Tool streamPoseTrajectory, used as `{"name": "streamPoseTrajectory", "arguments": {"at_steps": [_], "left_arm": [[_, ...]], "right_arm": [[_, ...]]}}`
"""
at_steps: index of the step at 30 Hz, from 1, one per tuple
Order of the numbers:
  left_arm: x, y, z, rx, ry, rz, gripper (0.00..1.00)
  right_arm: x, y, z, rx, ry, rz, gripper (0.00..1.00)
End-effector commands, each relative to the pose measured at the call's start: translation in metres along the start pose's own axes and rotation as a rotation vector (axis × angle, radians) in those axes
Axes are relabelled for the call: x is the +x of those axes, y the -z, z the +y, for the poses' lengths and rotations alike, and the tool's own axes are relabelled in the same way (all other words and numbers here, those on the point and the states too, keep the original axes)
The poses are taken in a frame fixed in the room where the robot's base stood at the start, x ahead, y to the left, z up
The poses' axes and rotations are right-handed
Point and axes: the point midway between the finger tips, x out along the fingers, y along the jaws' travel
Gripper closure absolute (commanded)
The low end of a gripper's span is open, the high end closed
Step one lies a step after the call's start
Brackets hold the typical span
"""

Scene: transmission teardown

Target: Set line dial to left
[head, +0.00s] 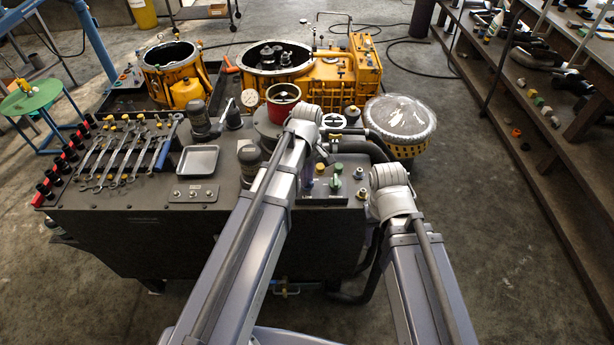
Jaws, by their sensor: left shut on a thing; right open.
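A small control panel (333,190) sits at the right end of the dark workbench. It bears a green knob (338,168), a yellow knob (320,168) and other small controls. I cannot tell which of these is the line dial or how it points. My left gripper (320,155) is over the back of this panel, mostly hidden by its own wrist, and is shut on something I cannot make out. My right gripper (390,180) is just right of the panel, open, its fingers hidden under the wrist.
The workbench (130,225) carries wrenches (125,155), a metal tray (198,160) and a second panel (193,194). Behind are a yellow transmission housing (335,75) and a yellow basket with a clear cover (400,120). Shelves (560,90) stand at the right, with open floor before them.

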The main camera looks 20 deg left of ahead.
Motion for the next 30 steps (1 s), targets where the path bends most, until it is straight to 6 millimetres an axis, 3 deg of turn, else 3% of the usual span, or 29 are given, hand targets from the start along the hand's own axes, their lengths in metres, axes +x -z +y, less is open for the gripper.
{"name": "streamPoseTrajectory", "arguments": {"at_steps": [2, 3, 11, 22, 30], "left_arm": [[0.0, 0.0, 0.0, -0.002, 0.0, -0.001, 1.0], [0.0, 0.0, 0.0, -0.002, 0.0, -0.001, 0.83], [0.0, 0.0, 0.0, -0.001, 0.0, 0.0, 0.54], [-0.004, 0.0, 0.0, 0.0, 0.0, 0.0, 0.54], [-0.028, 0.0, 0.0, 0.0, 0.0, 0.0, 0.54]], "right_arm": [[0.0, 0.0, 0.0, 0.0, 0.0, 0.0, 0.5], [0.0, 0.0, 0.0, 0.0, 0.0, 0.0, 0.5], [0.0, 0.0, 0.0, 0.0, 0.0, 0.0, 0.5], [-0.004, 0.0, 0.0, 0.0, 0.0, 0.0, 0.5], [-0.028, -0.002, 0.003, 0.0, 0.0, 0.0, 0.5]]}}
